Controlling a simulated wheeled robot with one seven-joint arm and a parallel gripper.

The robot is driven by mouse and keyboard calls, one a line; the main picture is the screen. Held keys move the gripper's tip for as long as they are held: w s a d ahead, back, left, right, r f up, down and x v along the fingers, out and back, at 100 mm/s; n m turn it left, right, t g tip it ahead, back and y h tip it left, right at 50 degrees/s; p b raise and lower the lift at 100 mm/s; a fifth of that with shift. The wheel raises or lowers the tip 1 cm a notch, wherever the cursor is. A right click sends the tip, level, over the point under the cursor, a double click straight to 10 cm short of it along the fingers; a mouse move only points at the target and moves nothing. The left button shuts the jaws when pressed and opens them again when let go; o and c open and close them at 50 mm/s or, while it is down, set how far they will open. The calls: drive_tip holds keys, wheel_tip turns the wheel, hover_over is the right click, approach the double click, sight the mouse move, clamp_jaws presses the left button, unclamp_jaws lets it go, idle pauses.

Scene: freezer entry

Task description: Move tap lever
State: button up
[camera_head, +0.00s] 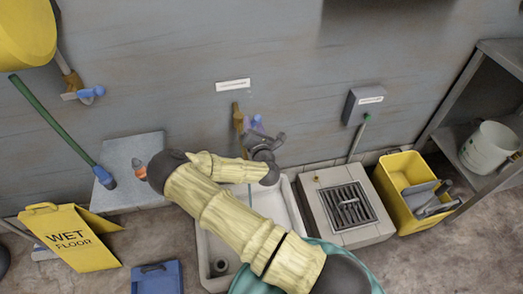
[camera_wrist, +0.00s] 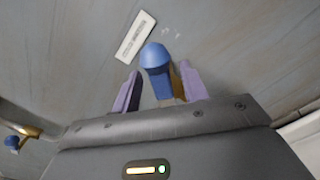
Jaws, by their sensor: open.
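The tap lever (camera_wrist: 155,58) has a rounded blue end. In the wrist view it lies between the two purple fingers of my gripper (camera_wrist: 158,72), which are open with a gap on each side. Whether either finger touches it I cannot tell. Part of the brass tap body (camera_wrist: 177,82) shows behind the right finger. In the head view the brass tap (camera_head: 237,117) is on the grey wall above the white sink (camera_head: 212,245), and my gripper (camera_head: 256,123) is just right of it. The lever is hard to tell from the purple fingers there.
A second tap with a blue handle (camera_head: 90,95) is on the wall at left. A green-handled pole (camera_head: 52,122) leans near it. A yellow wet floor sign (camera_head: 70,238), a drain grate (camera_head: 350,207), a yellow bucket (camera_head: 398,172) and a shelf (camera_head: 460,130) stand around the sink.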

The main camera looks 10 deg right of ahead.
drive_tip(key=s, duration=1.4)
drive_tip(key=shift+s, duration=0.25)
